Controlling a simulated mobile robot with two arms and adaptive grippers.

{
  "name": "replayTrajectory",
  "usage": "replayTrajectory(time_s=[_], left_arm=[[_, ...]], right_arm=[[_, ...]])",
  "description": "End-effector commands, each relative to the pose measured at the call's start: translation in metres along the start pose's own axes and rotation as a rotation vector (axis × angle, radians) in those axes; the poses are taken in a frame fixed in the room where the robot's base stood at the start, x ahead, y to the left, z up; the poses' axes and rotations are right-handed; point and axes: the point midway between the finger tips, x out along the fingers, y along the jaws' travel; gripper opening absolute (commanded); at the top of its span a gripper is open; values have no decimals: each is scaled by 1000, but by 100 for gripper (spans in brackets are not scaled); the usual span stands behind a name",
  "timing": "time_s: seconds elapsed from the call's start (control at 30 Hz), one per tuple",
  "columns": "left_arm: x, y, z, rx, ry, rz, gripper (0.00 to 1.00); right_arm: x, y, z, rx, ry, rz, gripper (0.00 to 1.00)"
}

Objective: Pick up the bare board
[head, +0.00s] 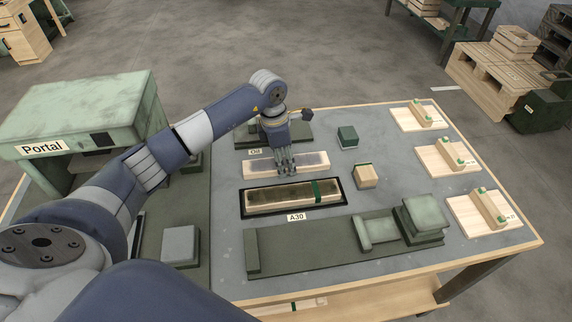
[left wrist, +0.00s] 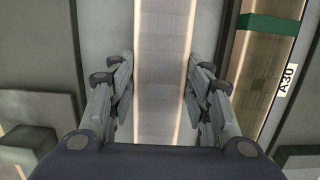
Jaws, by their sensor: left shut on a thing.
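The bare board (head: 312,160) is a pale wooden plank with a greyish middle. It lies behind the dark A30 tray (head: 245,210) on the workbench. My left gripper (head: 285,169) comes down over it from above and is shut on it. In the left wrist view the board (left wrist: 163,50) runs lengthwise between the two fingers (left wrist: 160,88). The fingers hide part of its sides. I cannot tell whether it is clear of the bench top. My right gripper is not in view.
A board with a green band (head: 290,197) lies in the A30 tray, close beside the bare board. A small block (head: 366,177) and green box (head: 347,137) stand to the right. Several wooden pieces on plates line the right edge. A green fixture (head: 345,243) is in front.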

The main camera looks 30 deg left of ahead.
Motion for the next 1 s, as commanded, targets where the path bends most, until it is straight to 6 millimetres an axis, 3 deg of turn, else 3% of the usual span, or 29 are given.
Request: replayTrajectory(time_s=[0.37,0.63,1.0], left_arm=[[-7,0,1,-1,0,1,18],[-42,1,6,0,0,2,18],[-44,-87,22,6,1,-2,18]], right_arm=[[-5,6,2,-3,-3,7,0],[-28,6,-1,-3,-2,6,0],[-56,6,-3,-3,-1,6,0]])
